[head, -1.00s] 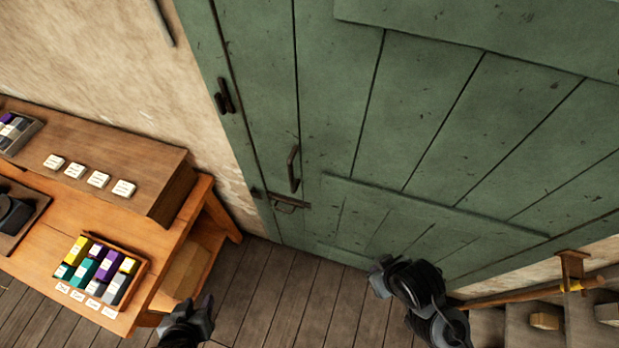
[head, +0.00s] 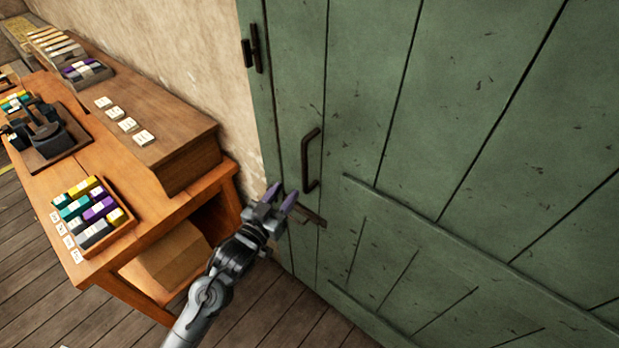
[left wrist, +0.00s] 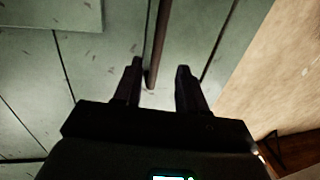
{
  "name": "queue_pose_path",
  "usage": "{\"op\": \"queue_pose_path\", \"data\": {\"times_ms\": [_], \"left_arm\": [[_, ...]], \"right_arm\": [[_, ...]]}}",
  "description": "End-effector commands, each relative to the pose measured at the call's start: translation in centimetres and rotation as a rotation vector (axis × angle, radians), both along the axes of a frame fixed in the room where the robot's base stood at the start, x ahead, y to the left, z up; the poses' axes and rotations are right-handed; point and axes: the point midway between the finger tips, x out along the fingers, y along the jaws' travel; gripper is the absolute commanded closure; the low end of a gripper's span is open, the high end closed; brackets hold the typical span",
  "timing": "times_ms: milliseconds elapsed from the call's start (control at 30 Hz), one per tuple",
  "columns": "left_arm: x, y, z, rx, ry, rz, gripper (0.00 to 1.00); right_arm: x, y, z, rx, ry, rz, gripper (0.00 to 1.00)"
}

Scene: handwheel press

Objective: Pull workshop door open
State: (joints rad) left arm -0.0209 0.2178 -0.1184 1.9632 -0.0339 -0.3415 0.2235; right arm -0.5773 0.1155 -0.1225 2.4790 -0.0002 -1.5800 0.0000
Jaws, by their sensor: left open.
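The green plank workshop door (head: 450,120) fills the right of the head view and looks closed. Its dark upright pull handle (head: 307,160) sits near the door's left edge. A dark latch (head: 312,216) lies just below the handle. My left gripper (head: 282,198) is open and empty, below and left of the handle in the head view, close to the latch. In the left wrist view, a dark bar (left wrist: 158,45) runs down between the two open fingertips (left wrist: 157,75); I cannot tell whether they touch it. My right gripper is not in view.
A wooden workbench (head: 110,235) stands left of the door, with a box of coloured blocks (head: 92,212), white labels and a dark press (head: 40,130). A box (head: 168,256) sits under it. A small dark fitting (head: 250,55) is on the door's edge. Plank floor (head: 270,320) is clear in front.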

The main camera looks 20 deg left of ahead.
Motion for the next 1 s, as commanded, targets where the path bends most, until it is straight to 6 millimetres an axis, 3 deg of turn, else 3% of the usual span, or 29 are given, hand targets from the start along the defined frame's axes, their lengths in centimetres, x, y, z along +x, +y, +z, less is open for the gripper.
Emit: {"op": "queue_pose_path", "data": {"times_ms": [167, 600, 800, 1000], "left_arm": [[1.6, -0.3, 0.2, -0.001, -0.006, 0.000, 0.59], [8.3, -1.4, 0.2, -0.002, -0.004, 0.000, 0.59], [10.0, -1.7, 0.1, -0.002, -0.004, -0.001, 0.59], [10.6, -1.8, 0.1, -0.002, -0.004, -0.001, 0.59]], "right_arm": [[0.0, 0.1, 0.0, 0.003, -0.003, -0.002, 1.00], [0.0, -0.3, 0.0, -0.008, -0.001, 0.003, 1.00], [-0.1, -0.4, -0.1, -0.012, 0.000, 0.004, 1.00], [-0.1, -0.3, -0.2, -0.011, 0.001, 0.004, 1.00]]}}
